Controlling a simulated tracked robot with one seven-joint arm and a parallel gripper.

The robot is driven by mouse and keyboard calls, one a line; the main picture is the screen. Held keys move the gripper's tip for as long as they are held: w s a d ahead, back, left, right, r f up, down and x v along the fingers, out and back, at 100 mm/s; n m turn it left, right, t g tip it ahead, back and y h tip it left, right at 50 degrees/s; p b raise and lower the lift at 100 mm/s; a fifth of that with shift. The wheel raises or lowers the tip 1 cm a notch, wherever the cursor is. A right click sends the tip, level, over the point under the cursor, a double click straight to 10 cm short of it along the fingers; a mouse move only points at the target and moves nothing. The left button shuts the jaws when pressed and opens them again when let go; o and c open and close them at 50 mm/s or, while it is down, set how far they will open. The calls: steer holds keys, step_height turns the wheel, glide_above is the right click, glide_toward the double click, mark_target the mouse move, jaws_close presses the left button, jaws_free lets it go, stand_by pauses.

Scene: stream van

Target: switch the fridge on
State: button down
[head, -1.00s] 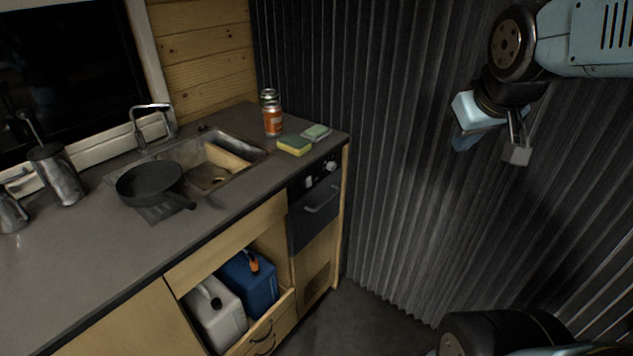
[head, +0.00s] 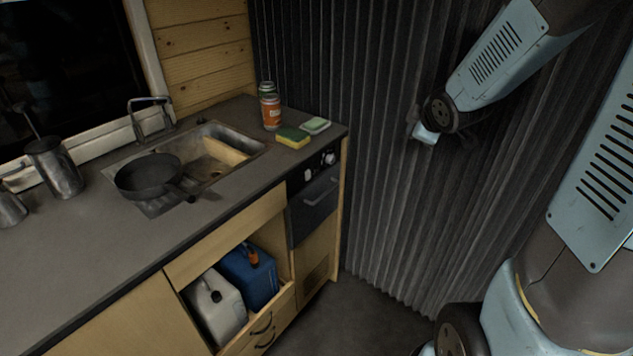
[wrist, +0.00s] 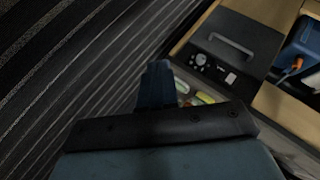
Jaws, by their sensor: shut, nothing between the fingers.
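The fridge (head: 314,206) is a dark front with a bar handle, set in the right end of the counter. My gripper (wrist: 158,72) is shut and empty, left of the strip in that view. In the head view, my gripper (head: 421,131) is right of the fridge, apart from it, its fingers mostly hidden.
On the counter (head: 85,255) are a green-and-yellow sponge (head: 292,138), a pale green sponge (head: 315,125), cans (head: 271,112) and a pan (head: 148,174) at the sink. An open compartment holds a blue jug (head: 250,278) and a white jug (head: 215,305). A corrugated wall (head: 390,200) stands right.

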mark_target(309, 179)
steer(key=w+a+f+n+y, duration=0.2)
steer(key=a+f+n+y, duration=0.15)
steer(key=f, duration=0.25)
steer(key=w+a+f+n+y, duration=0.2)
steer(key=w+a+f+n, duration=0.1)
steer(key=f+n, duration=0.25)
steer(key=s+a+f+n+y, duration=0.5)
steer(key=a+f+y, duration=0.1)
steer(key=f, duration=0.3)
steer(key=shift+a+f+n+y, duration=0.2)
steer(key=shift+f+n+y, duration=0.05)
steer(key=shift+n+y, duration=0.15)
steer(key=shift+a, duration=0.1)
steer(key=x, duration=1.4)
